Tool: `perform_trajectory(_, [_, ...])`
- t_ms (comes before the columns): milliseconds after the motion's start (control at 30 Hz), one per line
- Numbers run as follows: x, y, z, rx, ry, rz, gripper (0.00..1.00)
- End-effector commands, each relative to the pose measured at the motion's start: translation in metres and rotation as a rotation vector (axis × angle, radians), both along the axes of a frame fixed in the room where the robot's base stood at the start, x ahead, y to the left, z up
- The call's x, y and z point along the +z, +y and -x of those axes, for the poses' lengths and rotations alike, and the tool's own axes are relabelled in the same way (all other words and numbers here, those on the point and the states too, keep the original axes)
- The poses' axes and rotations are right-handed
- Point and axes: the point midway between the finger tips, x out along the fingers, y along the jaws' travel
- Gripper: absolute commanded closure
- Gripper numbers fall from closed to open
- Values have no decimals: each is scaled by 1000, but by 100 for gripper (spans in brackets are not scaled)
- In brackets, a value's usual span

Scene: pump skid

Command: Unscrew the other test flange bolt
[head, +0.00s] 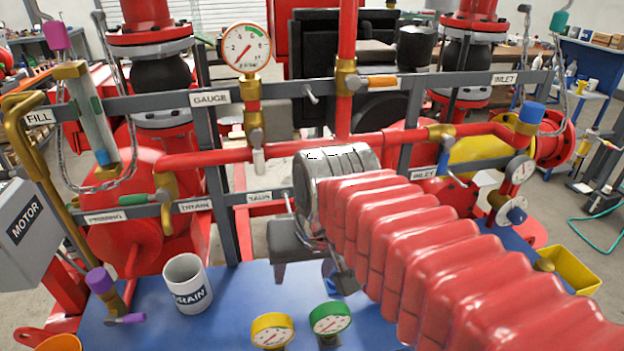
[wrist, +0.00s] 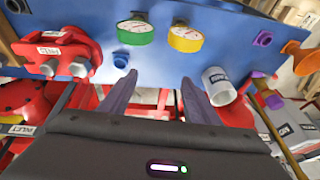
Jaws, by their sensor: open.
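My gripper (wrist: 158,80) is open and empty in the wrist view, its two dark fingers apart on either side of the middle. The red test flange (wrist: 62,54) is at the upper left of the wrist view, left of the fingers and apart from them. Its upside-down label looks like TEST. Two grey bolt heads, one (wrist: 48,68) and another (wrist: 80,69), show on its near edge. In the head view my red-sleeved arm covers the lower right, and I cannot make out the flange there.
A blue deck (head: 235,310) carries a white DRAIN mug (head: 187,283), a yellow gauge (head: 272,331) and a green gauge (head: 330,318). A small blue fitting (wrist: 121,60) lies near the left finger. Red pipes and grey rails (head: 130,102) stand behind. A yellow bin (head: 570,268) is at right.

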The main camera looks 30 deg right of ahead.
Motion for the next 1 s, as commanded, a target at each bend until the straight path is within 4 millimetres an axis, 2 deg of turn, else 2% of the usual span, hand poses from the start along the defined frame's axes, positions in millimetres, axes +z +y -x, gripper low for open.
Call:
perform_trajectory(100, [-8, 20, 10, 131, -66, 49, 44])
perform_trajectory(233, [-15, 34, 16, 231, -120, 86, 44])
perform_trajectory(633, [-19, 40, 19, 279, -146, 105, 44])
perform_trajectory(1000, [-19, 40, 19, 278, -145, 104, 69])
